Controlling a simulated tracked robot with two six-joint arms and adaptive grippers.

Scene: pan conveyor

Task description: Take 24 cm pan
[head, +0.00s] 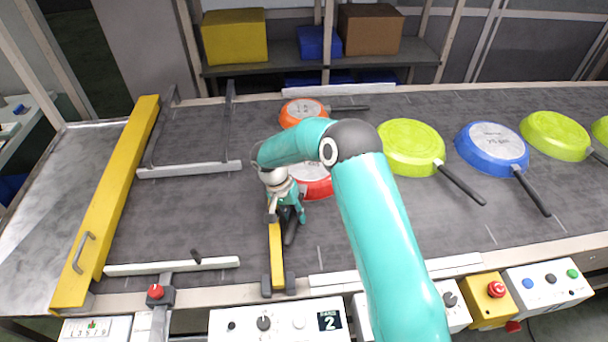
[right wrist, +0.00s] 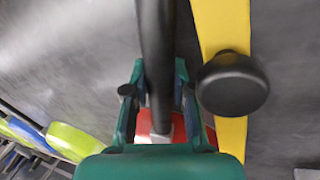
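A red pan (head: 318,187) lies on the dark conveyor, largely hidden under my right arm. Its black handle (head: 291,232) points toward the front edge. My right gripper (head: 287,214) is over this handle, with a finger on each side of it. In the right wrist view the handle (right wrist: 156,60) runs between the fingers, with a bit of the red pan (right wrist: 146,131) behind; whether the fingers press on it is unclear. The red pan's label is not readable. My left gripper is not in view.
A yellow bar (head: 277,258) stands close left of the handle, with a black knob (right wrist: 232,83) on it. Behind lies an orange pan (head: 297,109); to the right are a green pan (head: 408,140), a blue pan (head: 488,143) and more green ones. The belt's left part is clear.

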